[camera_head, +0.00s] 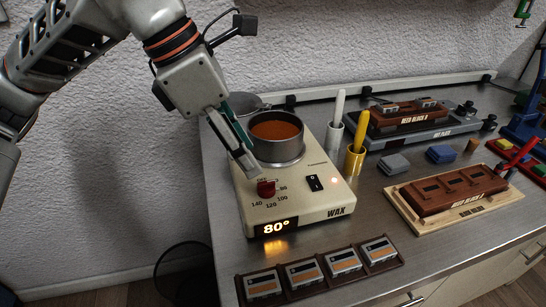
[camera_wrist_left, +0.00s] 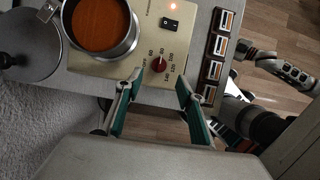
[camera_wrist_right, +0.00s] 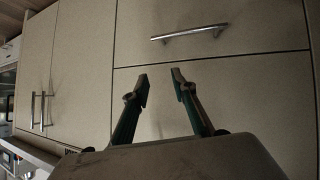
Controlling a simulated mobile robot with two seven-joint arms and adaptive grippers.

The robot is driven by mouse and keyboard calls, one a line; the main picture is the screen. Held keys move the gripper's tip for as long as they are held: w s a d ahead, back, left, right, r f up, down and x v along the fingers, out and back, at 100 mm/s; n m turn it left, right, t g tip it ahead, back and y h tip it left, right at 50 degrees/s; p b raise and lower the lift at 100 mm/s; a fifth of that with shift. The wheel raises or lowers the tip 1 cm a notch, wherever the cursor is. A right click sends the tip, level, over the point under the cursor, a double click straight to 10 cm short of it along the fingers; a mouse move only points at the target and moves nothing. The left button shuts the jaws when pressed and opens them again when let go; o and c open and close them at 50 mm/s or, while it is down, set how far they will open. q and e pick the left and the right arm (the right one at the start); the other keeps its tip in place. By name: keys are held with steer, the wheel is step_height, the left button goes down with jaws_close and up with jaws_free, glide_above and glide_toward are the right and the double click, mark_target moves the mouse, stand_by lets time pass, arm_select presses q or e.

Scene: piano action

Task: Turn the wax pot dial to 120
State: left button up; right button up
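The wax pot is a cream box (camera_head: 312,205) with a metal pot (camera_head: 277,148) of orange-brown wax on top. Its red dial (camera_head: 266,188) sits on the front left, ringed by printed numbers. The lit display (camera_head: 276,228) reads 80°. My left gripper (camera_head: 246,168) hangs just above and behind the dial, beside the metal pot. In the left wrist view the dial (camera_wrist_left: 159,65) lies beyond the two spread fingers, with nothing between them. My right gripper (camera_wrist_right: 159,76) is open and empty in front of cabinet fronts; it is outside the head view.
A black rocker switch (camera_head: 315,183) and small red light are right of the dial. A dark rack of several labelled blocks (camera_head: 322,275) lies in front. White and yellow tools stand in holders (camera_head: 355,160) to the right. A wooden block tray (camera_head: 448,207) is farther right.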

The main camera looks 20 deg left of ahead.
mark_target(265, 182)
arm_select(q)
steer(key=shift+w+d+f, duration=0.15)
steer(key=shift+w+f, duration=0.15)
steer(key=shift+f, duration=0.3)
steer(key=x, duration=0.1)
steer(key=b+x, duration=0.1)
steer(key=shift+s+d+f, duration=0.15)
steer(key=shift+s+f, duration=0.05)
steer(key=shift+f, duration=0.1)
steer(key=x, duration=0.2)
steer(key=shift+w+f, duration=0.15)
steer(key=shift+f, duration=0.1)
steer(key=shift+w+d+f+b, duration=0.2)
steer(key=shift+d+f+b, duration=0.15)
steer(key=shift+f, duration=0.25)
arm_select(e)
steer(key=shift+s+a+f, duration=0.1)
steer(key=shift+s+a, duration=0.05)
steer(key=shift+a, duration=0.35)
arm_select(q)
steer(key=shift+c, duration=0.3)
steer(key=c, duration=1)
arm_select(e)
steer(key=shift+s+d+f, duration=0.1)
steer(key=shift+d+f, duration=0.05)
steer(key=shift+f, duration=0.1)
